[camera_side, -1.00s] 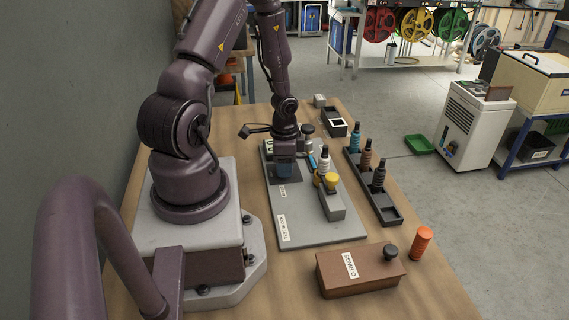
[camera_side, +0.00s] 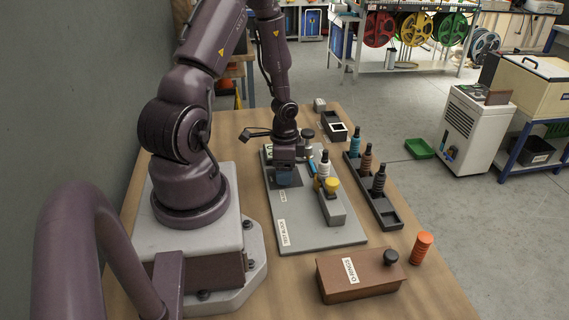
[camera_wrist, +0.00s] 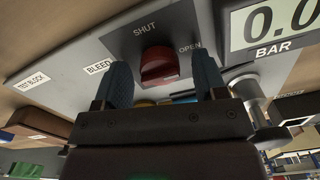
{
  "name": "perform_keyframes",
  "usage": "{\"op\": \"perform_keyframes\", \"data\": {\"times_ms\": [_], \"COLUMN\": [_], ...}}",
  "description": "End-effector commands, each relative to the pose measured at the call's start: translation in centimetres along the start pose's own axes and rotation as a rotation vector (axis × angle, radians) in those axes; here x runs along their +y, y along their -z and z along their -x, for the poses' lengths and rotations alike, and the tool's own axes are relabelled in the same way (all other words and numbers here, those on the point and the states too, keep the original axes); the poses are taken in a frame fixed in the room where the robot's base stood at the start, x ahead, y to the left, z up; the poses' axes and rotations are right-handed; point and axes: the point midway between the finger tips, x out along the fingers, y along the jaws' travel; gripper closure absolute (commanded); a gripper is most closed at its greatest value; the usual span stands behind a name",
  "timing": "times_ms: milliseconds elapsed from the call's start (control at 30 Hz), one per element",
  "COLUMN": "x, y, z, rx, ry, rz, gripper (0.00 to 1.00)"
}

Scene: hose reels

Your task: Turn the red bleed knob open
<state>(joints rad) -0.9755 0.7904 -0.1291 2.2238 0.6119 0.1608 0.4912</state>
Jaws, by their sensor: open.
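The red bleed knob (camera_wrist: 160,66) sits on a dark square plate of the grey test block (camera_wrist: 60,58). In the wrist view, SHUT is printed above the knob, OPEN to its right and BLEED to its left. I cannot tell which mark it points at. My gripper (camera_wrist: 162,74) is open, with one blue finger on each side of the knob and visible gaps between; I cannot tell how deep the fingertips reach. In the side view my gripper (camera_side: 286,174) is low over the test block (camera_side: 305,232) and hides the knob.
A gauge display (camera_wrist: 279,20) marked BAR is right of the knob. A fitting with a yellow cap (camera_side: 331,185) stands close right of my gripper. Beyond are a rack (camera_side: 384,212) of bottle-like parts, a brown box (camera_side: 340,284) and an orange cylinder (camera_side: 422,247).

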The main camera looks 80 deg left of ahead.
Motion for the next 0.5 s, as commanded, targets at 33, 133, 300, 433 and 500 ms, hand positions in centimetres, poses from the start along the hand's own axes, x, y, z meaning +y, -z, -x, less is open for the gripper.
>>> {"op": "perform_keyframes", "data": {"times_ms": [33,133,300,433,500], "x": [0.0,-0.1,-0.2,-0.2,-0.1], "y": [0.0,0.1,0.0,0.0,0.0], "z": [0.2,1.1,4.3,6.9,8.1], "rx": [0.001,0.004,0.004,0.0,0.002], "ry": [0.001,0.003,0.007,0.008,0.006], "rz": [0.001,0.003,0.005,0.002,0.001], "gripper": [0.35,0.35,0.35,0.35,0.35]}}
